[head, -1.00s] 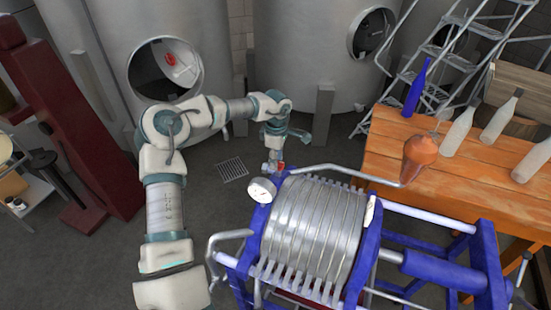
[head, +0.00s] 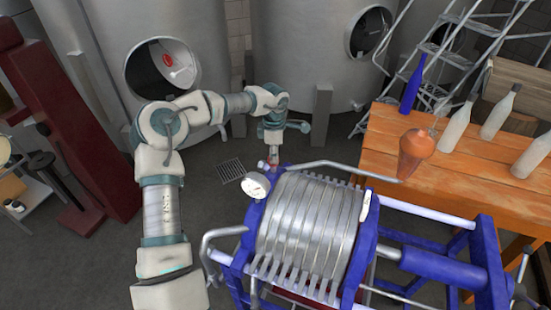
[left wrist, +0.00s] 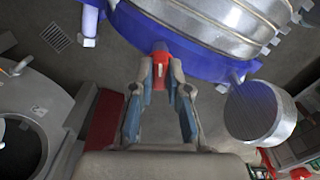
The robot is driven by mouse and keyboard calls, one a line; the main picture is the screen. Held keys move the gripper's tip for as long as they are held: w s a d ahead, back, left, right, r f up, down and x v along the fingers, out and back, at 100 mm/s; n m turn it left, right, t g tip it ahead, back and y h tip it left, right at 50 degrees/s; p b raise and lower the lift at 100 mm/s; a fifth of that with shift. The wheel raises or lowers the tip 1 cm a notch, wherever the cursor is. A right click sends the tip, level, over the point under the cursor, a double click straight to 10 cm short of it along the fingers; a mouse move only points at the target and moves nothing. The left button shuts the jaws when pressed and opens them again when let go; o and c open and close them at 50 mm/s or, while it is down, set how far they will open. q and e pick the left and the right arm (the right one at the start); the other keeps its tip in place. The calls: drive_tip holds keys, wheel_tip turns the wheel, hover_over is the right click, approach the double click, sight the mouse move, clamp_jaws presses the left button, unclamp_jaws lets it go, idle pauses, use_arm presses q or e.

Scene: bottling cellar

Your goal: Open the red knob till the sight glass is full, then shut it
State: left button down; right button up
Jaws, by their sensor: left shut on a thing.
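The red knob (left wrist: 160,50) sits at the blue end of the plate filter in the left wrist view. In the head view only a bit of red (head: 267,164) shows below my left gripper (head: 272,160). My left gripper (left wrist: 161,60) is shut on the knob, with a fingertip on each side of it. A round gauge (head: 255,186) with a white face is just below the knob in the head view. I cannot make out a sight glass or its level. My right gripper is not in view.
The plate filter (head: 308,230) has a blue frame. A metal pipe (head: 340,168) runs right toward an orange-brown vessel (head: 415,152) on the wooden table (head: 455,182). A blue bottle (head: 412,88) and several pale bottles stand there. Steel tanks (head: 300,60) stand behind.

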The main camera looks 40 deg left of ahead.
use_arm(q)
drive_tip(key=n+b, duration=0.1)
drive_tip(key=n, duration=0.1)
drive_tip(key=n+b, duration=0.1)
drive_tip(key=n, duration=0.1)
drive_tip(key=shift+a+f+n+b, duration=0.15)
drive_tip(key=shift+f+n+b, duration=0.05)
drive_tip(key=shift+n+b, duration=0.15)
drive_tip(key=n+b, duration=0.2)
drive_tip(key=n, duration=0.4)
drive_tip(key=shift+b, duration=0.35)
drive_tip(key=shift+s+n+b, duration=0.1)
drive_tip(key=shift+n+b, duration=0.3)
drive_tip(key=shift+n, duration=1.25)
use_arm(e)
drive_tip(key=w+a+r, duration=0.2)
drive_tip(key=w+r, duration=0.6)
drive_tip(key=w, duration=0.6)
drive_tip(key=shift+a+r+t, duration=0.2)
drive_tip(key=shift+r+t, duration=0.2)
use_arm(q)
drive_tip(key=shift+f, duration=0.1)
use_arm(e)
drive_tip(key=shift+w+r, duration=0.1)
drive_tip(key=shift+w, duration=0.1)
use_arm(q)
drive_tip(key=c, duration=1.1)
unclamp_jaws()
drive_tip(key=shift+c, duration=0.2)
drive_tip(key=shift+r, duration=0.2)
